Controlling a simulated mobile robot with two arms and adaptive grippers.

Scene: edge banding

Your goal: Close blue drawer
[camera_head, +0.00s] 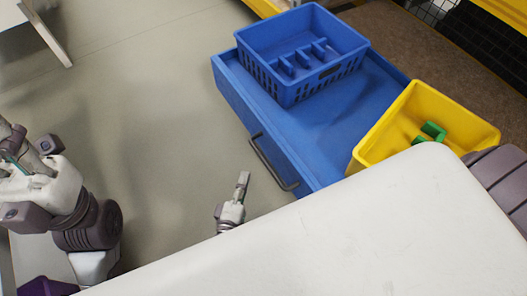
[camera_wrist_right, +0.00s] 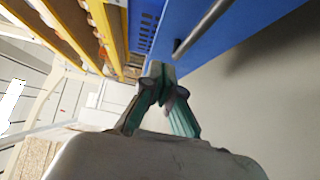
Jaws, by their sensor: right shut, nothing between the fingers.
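The blue drawer (camera_head: 236,94) stands pulled out in the head view, with its dark bar handle (camera_head: 270,163) on its front face. My right gripper (camera_head: 242,184) is shut and empty, just left of the handle's lower end, and looks apart from it. In the right wrist view its closed fingertips (camera_wrist_right: 158,70) are close to the drawer's blue front (camera_wrist_right: 225,45) and the handle bar (camera_wrist_right: 200,30). My left gripper (camera_head: 12,158) is at the left edge, partly cut off, far from the drawer; its opening is unclear.
A blue crate (camera_head: 262,76) with dividers stands in the drawer. A yellow bin (camera_head: 458,112) with green pieces (camera_head: 433,131) is at the drawer's right side. The grey floor (camera_head: 150,110) left of the drawer is clear. My white arm link covers the lower right.

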